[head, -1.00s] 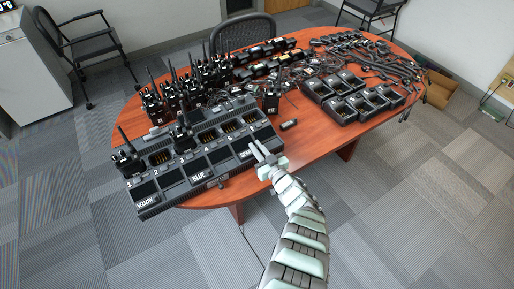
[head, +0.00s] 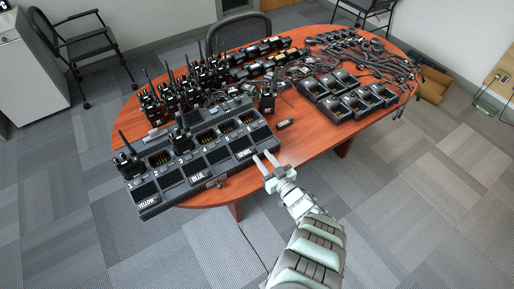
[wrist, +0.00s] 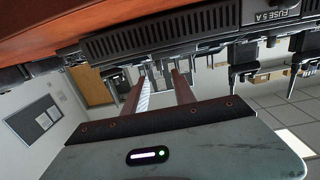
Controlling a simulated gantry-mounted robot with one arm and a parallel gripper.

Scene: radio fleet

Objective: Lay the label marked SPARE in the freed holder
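The white-lettered label marked SPARE (head: 243,153) lies at the front edge of the long black charger (head: 168,196), near its right end. It looks flat, but I cannot tell whether it is fully seated in its holder. Labels marked YELLOW (head: 146,203) and BLUE (head: 197,177) are further left along the same edge.
Radios (head: 126,160) stand in the charger and behind it. Empty single chargers (head: 345,108) and tangled cables fill the right and back. The near right table edge is clear.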

